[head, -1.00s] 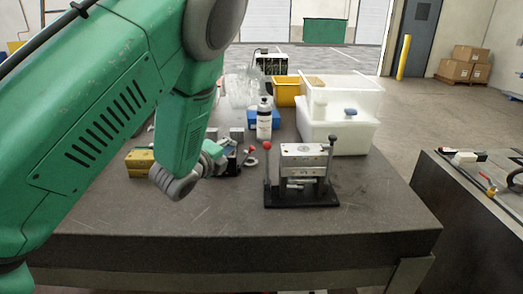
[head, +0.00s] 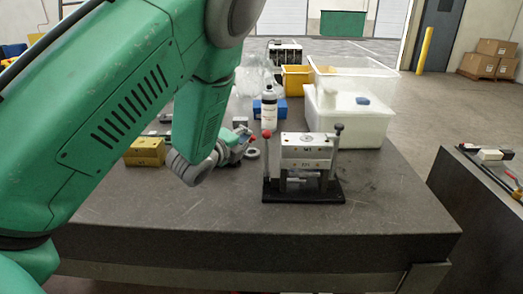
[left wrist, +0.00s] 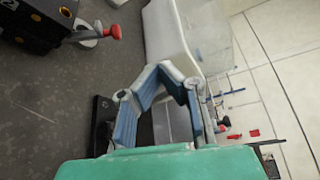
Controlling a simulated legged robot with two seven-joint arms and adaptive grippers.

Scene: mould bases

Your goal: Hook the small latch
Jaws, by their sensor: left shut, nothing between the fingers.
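A silver mould base (head: 305,162) stands upright on a black plate on the dark table in the head view. A red-knobbed post (head: 267,150) rises at its left and a dark-knobbed post (head: 337,150) at its right. My left gripper (head: 236,152) is left of the mould base, apart from it, shut and empty; its fingers (left wrist: 170,72) close together in the left wrist view. A dark block with a red-tipped lever (left wrist: 108,33) is at upper left there. I cannot tell which part is the small latch. My right gripper is out of view.
A yellow block (head: 146,152) lies left of my gripper. A pale ring (head: 252,154) lies between gripper and mould base. The table's front right is clear.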

